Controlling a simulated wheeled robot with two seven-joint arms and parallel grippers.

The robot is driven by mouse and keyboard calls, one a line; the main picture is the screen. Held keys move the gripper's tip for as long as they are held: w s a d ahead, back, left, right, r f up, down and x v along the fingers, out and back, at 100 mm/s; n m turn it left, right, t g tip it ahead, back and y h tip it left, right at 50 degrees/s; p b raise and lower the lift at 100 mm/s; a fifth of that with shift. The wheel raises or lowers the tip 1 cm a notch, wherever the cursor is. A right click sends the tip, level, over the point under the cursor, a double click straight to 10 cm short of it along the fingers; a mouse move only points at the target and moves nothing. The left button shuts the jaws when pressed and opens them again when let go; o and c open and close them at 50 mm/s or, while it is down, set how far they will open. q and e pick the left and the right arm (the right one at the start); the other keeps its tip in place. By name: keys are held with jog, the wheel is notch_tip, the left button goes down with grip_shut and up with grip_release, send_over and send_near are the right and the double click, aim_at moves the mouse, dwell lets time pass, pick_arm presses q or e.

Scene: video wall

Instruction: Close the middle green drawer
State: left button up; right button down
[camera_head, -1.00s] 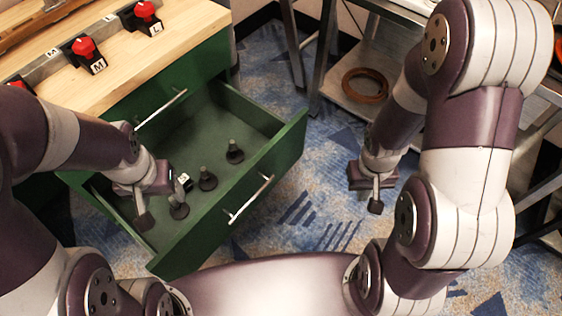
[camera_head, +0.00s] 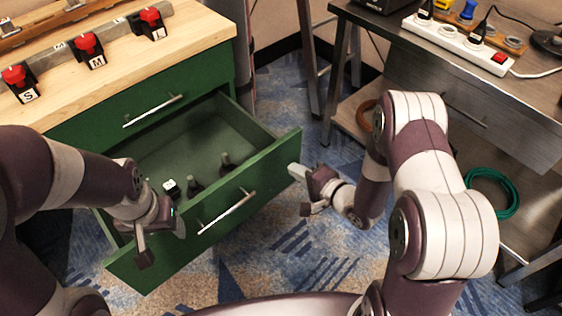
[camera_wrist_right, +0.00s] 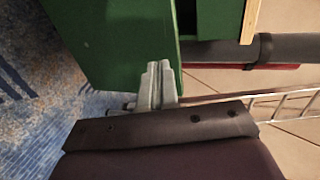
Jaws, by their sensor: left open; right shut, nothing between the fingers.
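The green drawer (camera_head: 265,170) stands pulled out below a shut green drawer, its front facing the lower right with a silver bar handle (camera_head: 228,211). Inside it are dark knob-like pieces (camera_head: 226,165) and a small black-and-white block (camera_head: 171,188). My right gripper (camera_head: 297,172) is shut and empty, its tips close to the drawer front's right end; in the right wrist view the fingers (camera_wrist_right: 156,72) overlap the green panel's lower edge. I cannot tell whether they touch. My left gripper (camera_head: 160,240) is open, in front of the drawer's left part, partly hiding it.
The wooden worktop (camera_head: 140,62) holds red-topped switches (camera_head: 88,45). The shut upper drawer has a bar handle (camera_head: 153,111). At right stands a dark bench (camera_head: 450,100) with a power strip (camera_head: 460,44); a green cable coil (camera_head: 492,192) lies beneath. Patterned carpet (camera_head: 300,258) is open in front.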

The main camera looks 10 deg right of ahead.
aim_at(272, 154)
jog(key=x, duration=0.2)
jog(key=b+x, duration=0.1)
jog(key=x, duration=0.2)
jog(key=shift+w+a+r, duration=0.2)
jog(key=shift+w+a, duration=0.1)
jog(key=shift+w, duration=0.05)
jog(key=shift+w+a+r+b, duration=0.1)
jog(key=shift+w+a+b, duration=0.15)
jog(key=shift+w+b, duration=0.1)
pick_arm(q)
notch_tip(272, 154, down, 2)
jog(key=shift+f, duration=0.1)
pick_arm(e)
jog(key=shift+w, duration=0.15)
